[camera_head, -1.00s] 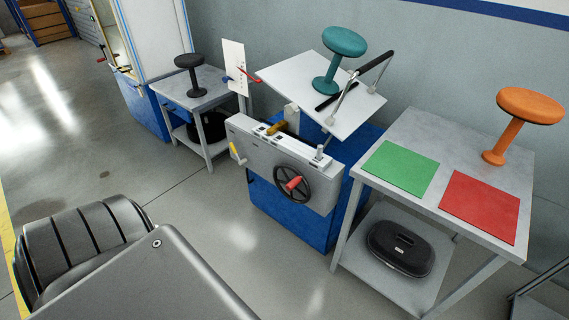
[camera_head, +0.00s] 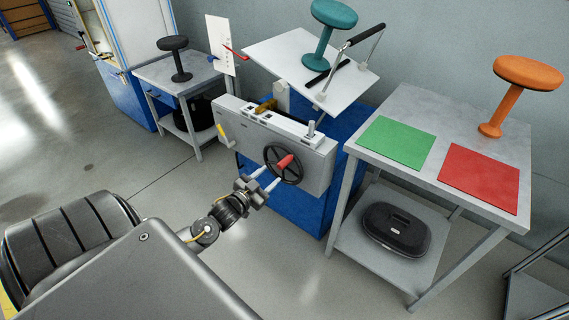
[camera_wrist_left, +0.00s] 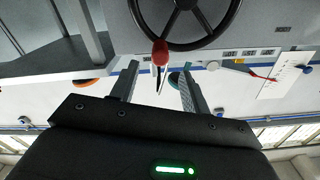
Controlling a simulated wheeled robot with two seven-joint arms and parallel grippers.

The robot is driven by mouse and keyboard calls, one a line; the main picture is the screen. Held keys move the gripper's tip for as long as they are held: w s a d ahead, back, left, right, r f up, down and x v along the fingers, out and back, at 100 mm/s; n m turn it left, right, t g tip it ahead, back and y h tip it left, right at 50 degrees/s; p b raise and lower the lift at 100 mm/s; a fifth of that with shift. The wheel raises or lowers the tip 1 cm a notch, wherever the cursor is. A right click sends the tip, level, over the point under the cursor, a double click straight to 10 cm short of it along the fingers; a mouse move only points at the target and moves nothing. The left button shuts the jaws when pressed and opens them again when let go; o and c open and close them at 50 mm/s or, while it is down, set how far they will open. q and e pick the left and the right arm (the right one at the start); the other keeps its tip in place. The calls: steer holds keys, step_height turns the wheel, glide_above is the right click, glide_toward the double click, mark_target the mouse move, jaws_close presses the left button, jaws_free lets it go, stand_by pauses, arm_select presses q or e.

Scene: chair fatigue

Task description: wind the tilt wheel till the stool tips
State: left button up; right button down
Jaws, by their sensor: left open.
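The tilt wheel (camera_head: 270,155) is a dark spoked wheel with a red handle (camera_head: 285,161) on the front of a grey machine box (camera_head: 318,165). The teal stool (camera_head: 333,14) stands on a white tilted plate (camera_head: 277,46) above the box. My left gripper (camera_head: 266,178) is open just in front of the wheel, at its lower left. In the left wrist view the wheel (camera_wrist_left: 222,22) and its red handle (camera_wrist_left: 160,50) show at the top, with the handle in line with the gap between my open fingers (camera_wrist_left: 158,78). No grip on it shows. My right gripper is out of view.
A yellow-handled crank (camera_head: 222,131) sits on the box's left end. A grey table (camera_head: 420,105) at right holds green (camera_head: 396,143) and red (camera_head: 478,176) mats and an orange stool (camera_head: 500,110). A black stool (camera_head: 175,44) stands on a left table. Open floor lies in front.

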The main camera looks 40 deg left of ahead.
mark_target(284, 163)
arm_select(q)
steer(key=w, duration=0.9)
steer(key=shift+w+a, duration=0.1)
steer(key=shift+w, duration=0.1)
jaws_close()
steer(key=shift+s, duration=0.1)
